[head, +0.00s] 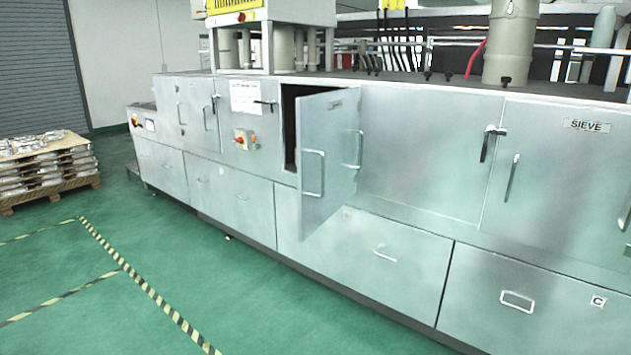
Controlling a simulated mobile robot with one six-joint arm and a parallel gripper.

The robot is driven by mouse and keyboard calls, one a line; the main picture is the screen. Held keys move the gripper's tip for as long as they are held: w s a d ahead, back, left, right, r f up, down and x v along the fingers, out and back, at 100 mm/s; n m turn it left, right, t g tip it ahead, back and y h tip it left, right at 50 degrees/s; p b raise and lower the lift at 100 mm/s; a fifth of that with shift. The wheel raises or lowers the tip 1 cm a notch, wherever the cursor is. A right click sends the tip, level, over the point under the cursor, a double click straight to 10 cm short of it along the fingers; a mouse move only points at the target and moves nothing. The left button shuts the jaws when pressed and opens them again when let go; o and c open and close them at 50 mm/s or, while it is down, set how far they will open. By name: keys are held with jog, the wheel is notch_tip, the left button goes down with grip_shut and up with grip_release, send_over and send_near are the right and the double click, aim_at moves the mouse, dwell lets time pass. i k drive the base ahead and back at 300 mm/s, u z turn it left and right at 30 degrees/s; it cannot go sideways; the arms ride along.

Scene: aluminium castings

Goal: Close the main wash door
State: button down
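The open door (330,150) is a plain metal panel on the long silver washing machine (415,140). It swings out toward me, with a dark opening (290,125) showing at its left. A vertical bar handle (313,173) sits on the door's left part, and another handle (354,150) shows at its right. A small label (335,104) near its top is too small to read. The other upper doors look shut, among them one marked SIEVE (565,190). My gripper is not in this view.
The green floor (250,300) in front of the machine is clear, with black and yellow tape lines (150,290). A pallet of stacked castings (45,165) stands at the left. Lower drawers with handles (517,300) line the machine's front.

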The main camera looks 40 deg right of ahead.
aim_at(327, 131)
jog(key=z, duration=0.05)
jog(key=i, duration=0.9)
jog(key=u, duration=0.1)
